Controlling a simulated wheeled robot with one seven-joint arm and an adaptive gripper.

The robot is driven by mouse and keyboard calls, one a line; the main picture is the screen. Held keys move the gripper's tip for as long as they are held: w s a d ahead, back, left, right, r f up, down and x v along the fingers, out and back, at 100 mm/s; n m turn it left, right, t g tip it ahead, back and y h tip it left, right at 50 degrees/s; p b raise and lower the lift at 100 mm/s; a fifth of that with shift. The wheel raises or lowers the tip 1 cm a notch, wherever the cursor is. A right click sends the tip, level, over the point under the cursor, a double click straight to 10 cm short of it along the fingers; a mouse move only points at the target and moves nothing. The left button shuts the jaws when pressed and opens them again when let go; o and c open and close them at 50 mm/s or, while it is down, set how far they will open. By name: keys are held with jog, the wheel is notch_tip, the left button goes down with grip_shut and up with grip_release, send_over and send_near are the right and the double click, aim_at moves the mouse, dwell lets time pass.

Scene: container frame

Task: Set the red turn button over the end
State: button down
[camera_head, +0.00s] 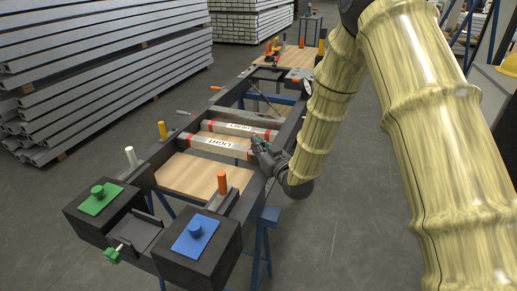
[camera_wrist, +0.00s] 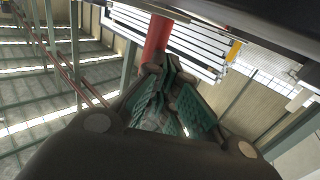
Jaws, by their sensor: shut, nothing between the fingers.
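My gripper (camera_head: 260,144) is at the right rail of the dark frame, close to the right end of the bar marked LIGHT (camera_head: 222,146). In the wrist view its green-padded fingers (camera_wrist: 172,98) are closed together and nothing shows between them. A red upright piece (camera_wrist: 157,38) shows just beyond the fingertips there; I cannot tell whether it is the red turn button or whether the fingers touch it. In the head view I cannot pick out a red turn button for certain; my gripper and arm hide part of the right rail.
The near end carries a block with a green button (camera_head: 97,191), a block with a blue button (camera_head: 195,228) and a green knob (camera_head: 112,254). An orange peg (camera_head: 222,182) and a white peg (camera_head: 130,155) stand upright. A second bar (camera_head: 238,128) lies behind the first.

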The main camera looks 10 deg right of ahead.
jog(key=shift+x, duration=0.95)
jog(key=shift+w, duration=0.1)
